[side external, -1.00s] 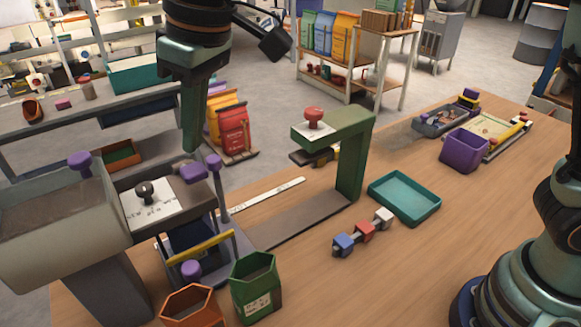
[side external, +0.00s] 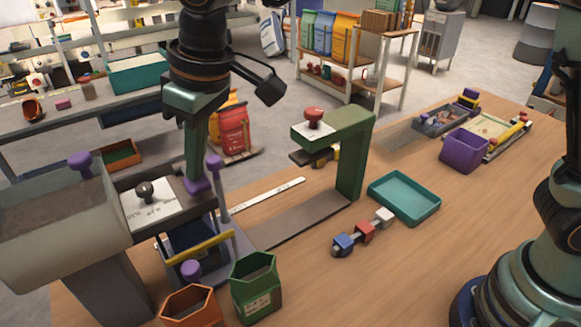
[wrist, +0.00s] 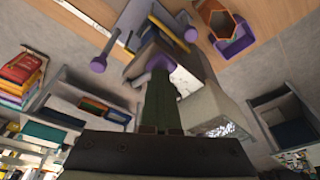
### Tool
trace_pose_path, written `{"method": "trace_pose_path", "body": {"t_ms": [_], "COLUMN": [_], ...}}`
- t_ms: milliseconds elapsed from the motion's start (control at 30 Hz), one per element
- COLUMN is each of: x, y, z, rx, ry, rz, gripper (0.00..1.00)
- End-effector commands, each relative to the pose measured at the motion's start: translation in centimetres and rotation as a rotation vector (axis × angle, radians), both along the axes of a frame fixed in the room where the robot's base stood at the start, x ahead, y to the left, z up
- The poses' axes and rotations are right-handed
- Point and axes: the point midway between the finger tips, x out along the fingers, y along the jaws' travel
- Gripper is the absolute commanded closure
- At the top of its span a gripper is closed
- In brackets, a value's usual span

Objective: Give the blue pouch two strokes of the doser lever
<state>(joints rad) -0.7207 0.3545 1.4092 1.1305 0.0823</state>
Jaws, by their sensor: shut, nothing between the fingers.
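My gripper (side external: 196,172) is shut and points down at the doser's right end. Its tip is at the purple end of the doser lever (side external: 199,187) and appears to touch it from above. In the wrist view my gripper (wrist: 161,84) reaches the same purple lever end (wrist: 160,62). A dark blue pouch (side external: 187,237) appears to stand below the doser, behind a yellow bar; its mouth and contents are mostly hidden. The doser's grey hopper (side external: 50,235) is at the left.
An orange pouch (side external: 188,308) and a green pouch (side external: 255,290) stand in front. A purple-knobbed post (side external: 217,185) rises close beside my gripper. A green press frame (side external: 350,160), a teal tray (side external: 404,210) and small blocks (side external: 365,232) are to the right.

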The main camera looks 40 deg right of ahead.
Motion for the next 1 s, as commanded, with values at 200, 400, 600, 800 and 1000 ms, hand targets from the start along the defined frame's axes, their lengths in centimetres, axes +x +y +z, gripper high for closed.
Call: {"method": "trace_pose_path", "body": {"t_ms": [200, 400, 600, 800, 1000], "x": [0.2, -0.6, -2.2, -2.3, -2.4], "y": [0.0, -0.7, -1.8, -1.8, -1.9], "z": [-1.4, -1.0, -0.4, -0.4, 0.2], "rx": [0.002, 0.002, 0.002, 0.001, 0.003], "ry": [-0.003, -0.002, 0.0, 0.001, -0.002], "rz": [-0.003, -0.003, -0.002, -0.002, -0.001], "gripper": [1.0, 1.0, 1.0, 1.0, 1.0]}}
